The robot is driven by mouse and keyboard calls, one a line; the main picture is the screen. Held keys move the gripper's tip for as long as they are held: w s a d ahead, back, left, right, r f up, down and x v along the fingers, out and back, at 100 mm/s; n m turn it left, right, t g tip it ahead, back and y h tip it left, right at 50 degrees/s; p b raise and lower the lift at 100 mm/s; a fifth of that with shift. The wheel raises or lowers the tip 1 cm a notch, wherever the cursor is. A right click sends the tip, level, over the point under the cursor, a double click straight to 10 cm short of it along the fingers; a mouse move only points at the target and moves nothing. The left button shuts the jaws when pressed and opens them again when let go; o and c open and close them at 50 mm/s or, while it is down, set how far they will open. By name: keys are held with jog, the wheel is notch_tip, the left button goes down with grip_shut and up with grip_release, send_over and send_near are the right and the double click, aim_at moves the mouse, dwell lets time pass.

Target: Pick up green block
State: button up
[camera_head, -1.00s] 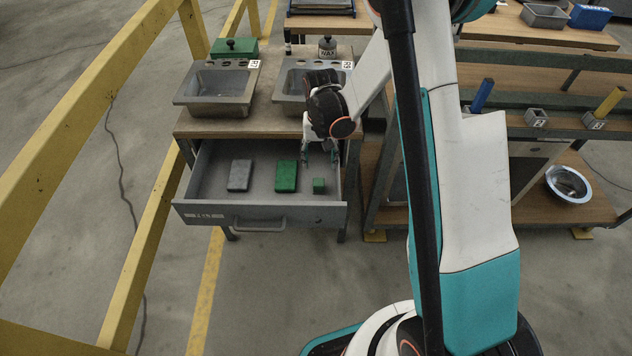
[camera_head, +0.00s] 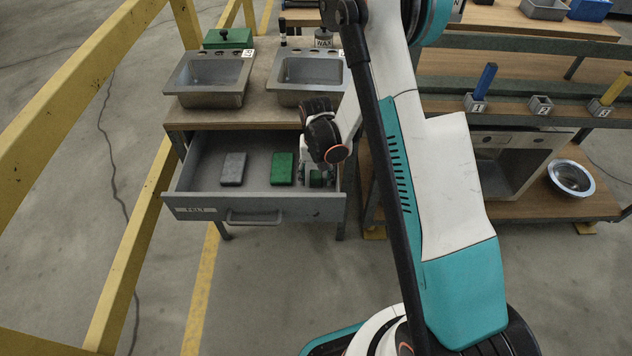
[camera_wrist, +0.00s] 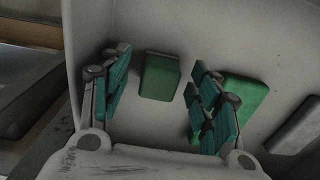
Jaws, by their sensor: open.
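A small green block (camera_head: 316,179) sits at the right of the open drawer (camera_head: 208,207), partly hidden by my gripper (camera_head: 320,176) in the head view. In the wrist view the small green block (camera_wrist: 160,77) lies between the two spread teal fingers of my gripper (camera_wrist: 160,68), apart from both. A larger flat green block (camera_head: 282,168) lies left of it in the drawer. In the wrist view that larger green block (camera_wrist: 243,97) is partly covered by the right finger. My gripper is open and empty.
A flat grey block (camera_head: 233,168) lies farther left in the drawer. The drawer walls stand close to my gripper, with the bench and two metal sinks (camera_head: 210,98) behind and above. A yellow rail (camera_head: 75,115) runs along the left.

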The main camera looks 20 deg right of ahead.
aim_at(316, 174)
jog(key=shift+f, duration=0.6)
jog(key=c, duration=1.1)
jog(key=shift+c, duration=0.2)
jog(key=shift+r, duration=0.2)
notch_tip(316, 174, up, 20)
jog(key=p, duration=0.7)
jog(key=shift+f, duration=0.15)
